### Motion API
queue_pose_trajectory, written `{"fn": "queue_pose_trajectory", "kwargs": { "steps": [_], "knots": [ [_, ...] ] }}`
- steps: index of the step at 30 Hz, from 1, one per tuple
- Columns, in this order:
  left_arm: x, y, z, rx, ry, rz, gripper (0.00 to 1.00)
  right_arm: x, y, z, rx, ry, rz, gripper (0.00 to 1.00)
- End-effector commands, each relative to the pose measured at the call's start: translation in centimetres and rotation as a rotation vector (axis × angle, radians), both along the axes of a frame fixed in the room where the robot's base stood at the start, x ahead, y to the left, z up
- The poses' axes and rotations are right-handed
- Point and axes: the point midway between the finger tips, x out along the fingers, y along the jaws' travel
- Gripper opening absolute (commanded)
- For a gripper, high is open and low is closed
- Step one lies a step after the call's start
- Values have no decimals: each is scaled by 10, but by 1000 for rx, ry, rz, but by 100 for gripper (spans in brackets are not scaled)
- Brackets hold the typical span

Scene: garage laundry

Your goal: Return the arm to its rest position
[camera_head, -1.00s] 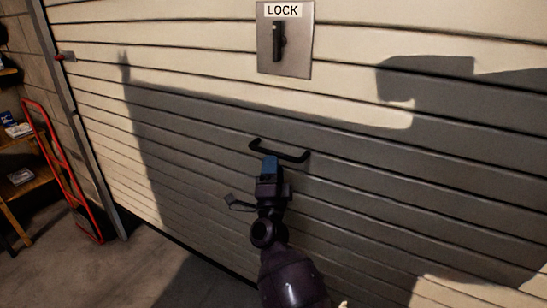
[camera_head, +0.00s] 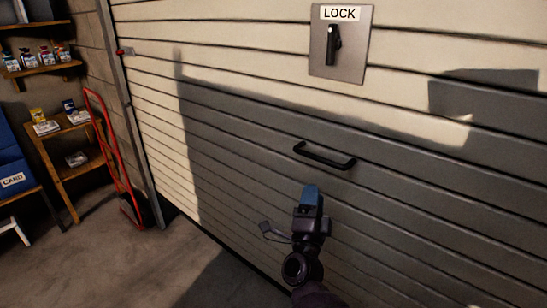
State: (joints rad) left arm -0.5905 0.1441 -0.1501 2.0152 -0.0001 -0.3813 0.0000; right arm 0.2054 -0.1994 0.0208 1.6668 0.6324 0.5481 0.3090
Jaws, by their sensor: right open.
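My right gripper (camera_head: 310,200) shows at the lower middle of the head view, with dark purple links and a blue part at its tip. It is open, and nothing shows between its fingers. It is in front of the garage door (camera_head: 240,150), below the black door handle (camera_head: 324,156), with a visible gap between them. My left gripper does not show.
A lock plate (camera_head: 352,72) labelled LOCK, with a black lever, is on the door's upper part. A red hand truck (camera_head: 112,150) leans at the left, beside wooden shelves (camera_head: 62,132) with small items. A blue bin (camera_head: 10,160) marked CARD stands at the far left.

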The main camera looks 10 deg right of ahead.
Motion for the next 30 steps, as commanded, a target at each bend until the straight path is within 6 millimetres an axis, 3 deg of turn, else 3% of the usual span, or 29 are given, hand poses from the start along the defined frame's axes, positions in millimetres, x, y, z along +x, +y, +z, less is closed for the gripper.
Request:
{"fn": "queue_pose_trajectory", "kwargs": {
  "steps": [5, 11, 14, 17, 23, 30],
  "knots": [
    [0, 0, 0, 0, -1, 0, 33, 7, 8, -4, -64, 62, 26, 42],
    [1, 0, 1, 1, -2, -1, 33, 16, 35, 4, -303, 187, 104, 42],
    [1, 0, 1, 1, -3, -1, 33, 10, 39, -8, -450, 278, 130, 42],
    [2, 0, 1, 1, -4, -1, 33, -4, 37, -34, -607, 395, 151, 42],
    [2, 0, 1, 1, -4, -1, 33, -58, 15, -108, -913, 679, 192, 42],
    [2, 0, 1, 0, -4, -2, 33, -157, -23, -194, -1167, 995, 256, 42]
  ]
}}
